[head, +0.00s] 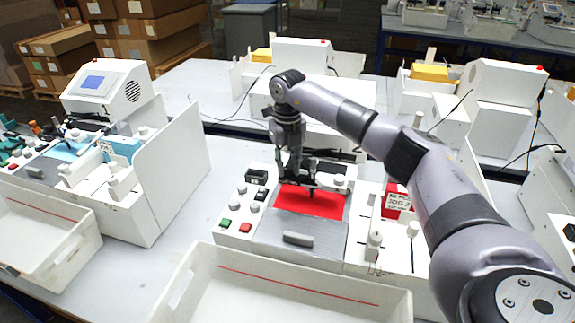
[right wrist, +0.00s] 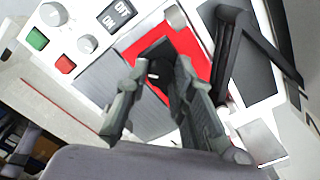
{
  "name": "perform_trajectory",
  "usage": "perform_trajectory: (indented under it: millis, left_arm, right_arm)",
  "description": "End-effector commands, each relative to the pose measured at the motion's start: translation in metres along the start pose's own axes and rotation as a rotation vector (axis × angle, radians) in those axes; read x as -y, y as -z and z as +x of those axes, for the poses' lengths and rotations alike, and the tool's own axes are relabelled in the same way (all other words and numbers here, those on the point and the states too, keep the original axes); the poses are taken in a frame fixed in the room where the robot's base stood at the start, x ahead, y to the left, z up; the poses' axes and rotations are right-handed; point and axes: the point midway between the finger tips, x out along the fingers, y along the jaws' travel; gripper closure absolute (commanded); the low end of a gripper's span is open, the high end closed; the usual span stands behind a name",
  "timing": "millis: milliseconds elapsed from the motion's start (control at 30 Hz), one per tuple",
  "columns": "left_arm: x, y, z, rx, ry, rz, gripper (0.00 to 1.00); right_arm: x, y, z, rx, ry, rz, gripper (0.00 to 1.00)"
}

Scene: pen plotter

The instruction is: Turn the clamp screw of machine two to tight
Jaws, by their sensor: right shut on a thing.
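The machine in the middle of the head view has a white body, a red work area (head: 310,205) and a grey front plate (head: 275,232). My right gripper (head: 311,187) points down over the red area. In the right wrist view its dark fingers (right wrist: 163,70) are closed in above the red surface (right wrist: 197,62). A small dark part between the fingertips is mostly hidden; it appears to be the clamp screw, and its turned position cannot be read. My left gripper is not in view.
Knobs, a green button (head: 225,223) and a red button (head: 245,227) sit left of the red area. A white bin (head: 290,285) stands in front. Another machine (head: 115,85) is at left, more stand behind. A red-and-white box (head: 397,200) is at right.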

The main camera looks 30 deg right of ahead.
Motion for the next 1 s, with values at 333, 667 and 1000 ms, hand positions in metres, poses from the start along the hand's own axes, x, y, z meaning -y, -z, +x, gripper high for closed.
perform_trajectory:
  millis: [333,667,1000]
  left_arm:
    - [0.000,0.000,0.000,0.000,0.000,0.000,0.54]
    - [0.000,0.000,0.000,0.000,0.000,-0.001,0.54]
    - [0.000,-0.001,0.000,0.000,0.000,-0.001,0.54]
  right_arm:
    - [0.001,-0.001,-0.001,0.004,0.000,0.002,0.64]
    - [0.000,0.000,0.000,0.001,0.000,0.000,0.57]
    - [0.000,-0.002,-0.040,0.006,-0.001,0.000,0.57]
